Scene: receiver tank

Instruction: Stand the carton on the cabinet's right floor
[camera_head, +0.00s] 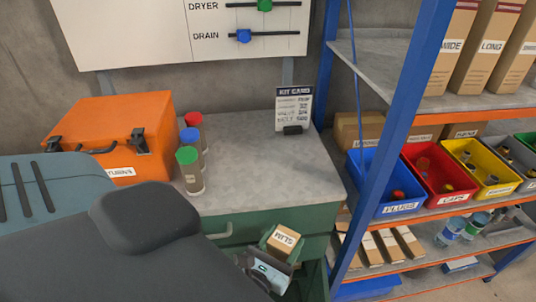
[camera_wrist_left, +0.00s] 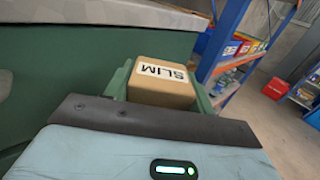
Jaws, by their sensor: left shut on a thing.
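The carton (camera_head: 285,239) is a small brown box with a white label reading SLIM. It also shows upright in the left wrist view (camera_wrist_left: 162,88), label towards the camera. My left gripper (camera_head: 282,246) is shut on it, with green fingers along its two sides. The gripper holds it at the front of the green cabinet (camera_head: 230,230), near its right end and below the grey top. The cabinet's inside and its right floor are mostly hidden behind my arm, the gripper and the carton. The carton's lower part is hidden too. My right gripper is not in view.
An orange toolbox (camera_head: 115,135), several capped bottles (camera_head: 190,170) and a kit card stand (camera_head: 293,108) are on the cabinet's top. A blue-post shelf rack (camera_head: 385,140) with coloured bins (camera_head: 430,170) stands close on the right. Floor shows beyond it in the wrist view.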

